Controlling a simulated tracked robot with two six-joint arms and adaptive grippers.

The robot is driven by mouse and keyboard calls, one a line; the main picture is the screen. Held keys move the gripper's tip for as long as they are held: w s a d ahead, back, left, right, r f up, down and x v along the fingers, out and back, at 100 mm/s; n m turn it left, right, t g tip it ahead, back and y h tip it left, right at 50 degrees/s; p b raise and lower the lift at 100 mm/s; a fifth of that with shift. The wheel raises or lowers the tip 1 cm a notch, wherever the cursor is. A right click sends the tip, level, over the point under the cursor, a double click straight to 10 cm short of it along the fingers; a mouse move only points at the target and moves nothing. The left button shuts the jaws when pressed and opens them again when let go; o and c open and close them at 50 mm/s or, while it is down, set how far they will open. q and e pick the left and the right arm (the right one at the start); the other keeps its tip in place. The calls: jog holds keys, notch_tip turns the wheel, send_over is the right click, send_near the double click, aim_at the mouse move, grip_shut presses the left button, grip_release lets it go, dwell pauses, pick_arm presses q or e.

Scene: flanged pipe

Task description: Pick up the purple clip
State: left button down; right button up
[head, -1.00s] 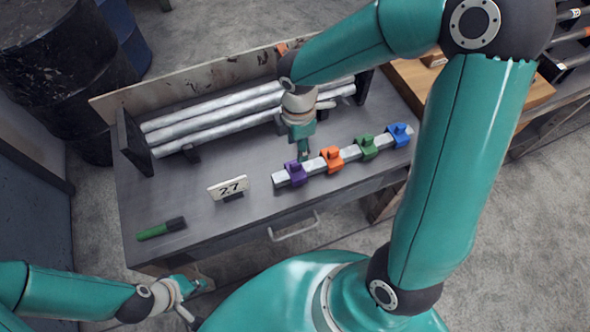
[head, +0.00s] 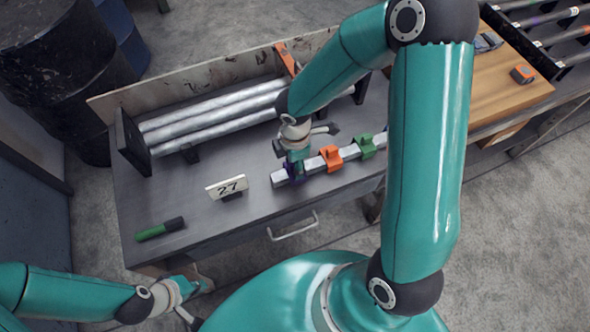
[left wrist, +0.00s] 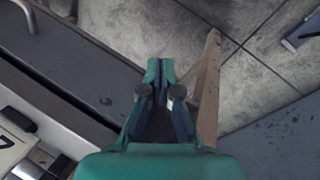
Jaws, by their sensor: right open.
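The purple clip (head: 291,178) sits on the light square bar (head: 316,166) near its left end, mostly covered by my right gripper. My right gripper (head: 297,171) points down over the clip from above and is open. The exact fit of its fingers around the clip is hidden. My left gripper (head: 201,285) is low at the front left, away from the bar. In the left wrist view its fingertips (left wrist: 160,72) are together with nothing between them.
An orange clip (head: 332,158) and a green clip (head: 367,146) stand further right on the bar. A "27" sign (head: 227,187) and green marker (head: 160,229) lie left. Silver pipes (head: 215,116) rest in a rack behind. The table front between marker and sign is clear.

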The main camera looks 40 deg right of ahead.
grip_shut()
jog(key=shift+r, duration=0.15)
